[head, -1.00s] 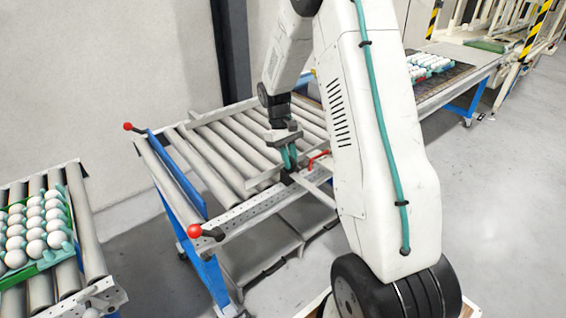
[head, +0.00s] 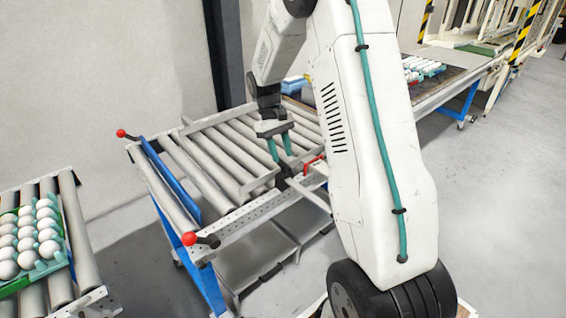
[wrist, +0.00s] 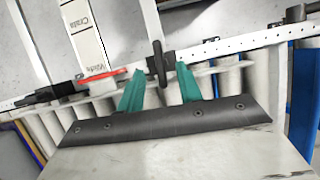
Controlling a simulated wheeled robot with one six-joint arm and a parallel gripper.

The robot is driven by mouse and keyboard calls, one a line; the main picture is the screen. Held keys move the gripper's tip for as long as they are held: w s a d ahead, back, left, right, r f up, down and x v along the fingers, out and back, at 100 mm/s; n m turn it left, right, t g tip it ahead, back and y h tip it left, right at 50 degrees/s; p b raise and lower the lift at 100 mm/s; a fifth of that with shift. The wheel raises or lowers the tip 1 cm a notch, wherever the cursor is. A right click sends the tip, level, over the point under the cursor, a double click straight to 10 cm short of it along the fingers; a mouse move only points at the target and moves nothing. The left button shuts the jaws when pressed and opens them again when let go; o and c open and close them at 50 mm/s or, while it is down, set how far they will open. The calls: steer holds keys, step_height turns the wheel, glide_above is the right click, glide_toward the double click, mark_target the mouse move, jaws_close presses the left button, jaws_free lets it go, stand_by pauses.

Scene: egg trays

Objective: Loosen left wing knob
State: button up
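My gripper (head: 281,158) hangs above the roller table's front rail with its two teal fingers spread and nothing between them in the head view. A black wing knob (head: 283,181) sits on the perforated rail (head: 240,215), just below and apart from the fingertips. In the wrist view my gripper (wrist: 161,73) is open, and the black wing knob (wrist: 157,58) shows beyond the gap between its teal fingers. A second black knob (wrist: 296,14) appears at the upper right there. I cannot tell from the frames which knob is the left one.
A red handle (head: 314,163) lies right of the knob. Red-ball levers (head: 190,239) and a blue guide (head: 172,180) are at the table's left. A roller stand with an egg tray (head: 66,250) is far left. The floor between is clear.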

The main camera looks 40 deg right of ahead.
steer(key=shift+v, duration=1.55)
steer(key=shift+s+a+f, duration=0.1)
steer(key=shift+s+f, duration=0.1)
steer(key=shift+s, duration=0.05)
steer(key=shift+s+a+f+m, duration=0.15)
steer(key=shift+s+a+m, duration=0.1)
steer(key=shift+s, duration=0.3)
steer(key=shift+s+a+f+m, duration=0.15)
steer(key=shift+s+a, duration=0.1)
steer(key=shift+s, duration=0.25)
steer(key=s+a+r+t, duration=0.2)
steer(key=s+a+r, duration=0.3)
steer(key=s, duration=0.4)
steer(key=s+a+r+t, duration=0.2)
steer(key=s+a+r, duration=0.3)
steer(key=s+a, duration=0.2)
steer(key=s+a+r+t, duration=0.2)
steer(key=s+a+r, duration=0.3)
steer(key=s, duration=0.6)
steer(key=shift+s+a+r+n, duration=0.3)
steer(key=shift+a+n, duration=0.1)
steer(key=shift+a, duration=0.15)
